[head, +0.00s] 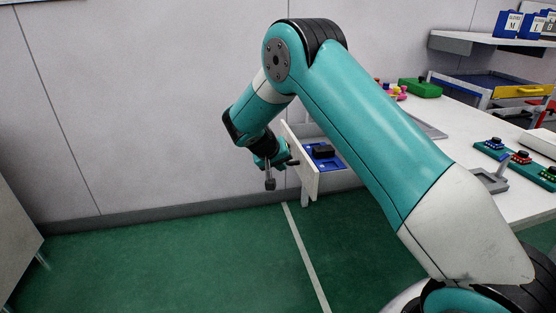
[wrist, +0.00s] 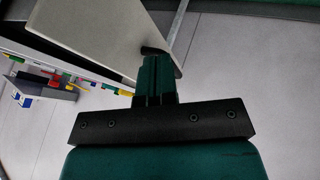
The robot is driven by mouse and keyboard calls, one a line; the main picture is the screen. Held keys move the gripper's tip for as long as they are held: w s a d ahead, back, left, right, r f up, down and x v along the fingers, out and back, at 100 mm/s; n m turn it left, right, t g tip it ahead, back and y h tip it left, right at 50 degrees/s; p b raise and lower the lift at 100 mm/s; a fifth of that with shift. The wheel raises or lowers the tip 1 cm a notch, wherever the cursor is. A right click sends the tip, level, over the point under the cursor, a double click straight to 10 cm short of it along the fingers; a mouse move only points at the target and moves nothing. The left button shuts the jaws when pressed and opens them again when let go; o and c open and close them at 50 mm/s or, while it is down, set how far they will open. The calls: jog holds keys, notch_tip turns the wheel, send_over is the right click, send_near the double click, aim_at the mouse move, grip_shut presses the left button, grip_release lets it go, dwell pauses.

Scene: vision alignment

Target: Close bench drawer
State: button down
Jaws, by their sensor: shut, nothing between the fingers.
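The bench drawer (head: 300,165) stands pulled out from the left end of the white bench (head: 460,150), its pale front panel facing left. A dark handle (head: 292,162) sticks out from that panel. My gripper (head: 283,157) is shut and empty, just left of the drawer front, close to the handle. In the wrist view the drawer front (wrist: 95,35) is a large pale panel, and the shut teal fingers of my gripper (wrist: 156,60) reach the dark handle (wrist: 153,50) near its edge. I cannot tell whether they touch it. My arm hides part of the bench and drawer side.
A blue tray with a black item (head: 322,152) lies in the drawer. A green box (head: 420,88), button panels (head: 520,158) and a grey stand (head: 490,180) are on the bench. A shelf (head: 485,40) hangs behind.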

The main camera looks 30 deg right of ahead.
aim_at(302, 173)
jog(key=d+f, duration=0.1)
jog(key=d, duration=0.1)
jog(key=d+f, duration=0.1)
jog(key=d, duration=0.1)
jog(key=d+f, duration=0.1)
jog(key=d, duration=0.1)
jog(key=shift+d+f, duration=0.15)
jog(key=shift+f, duration=0.15)
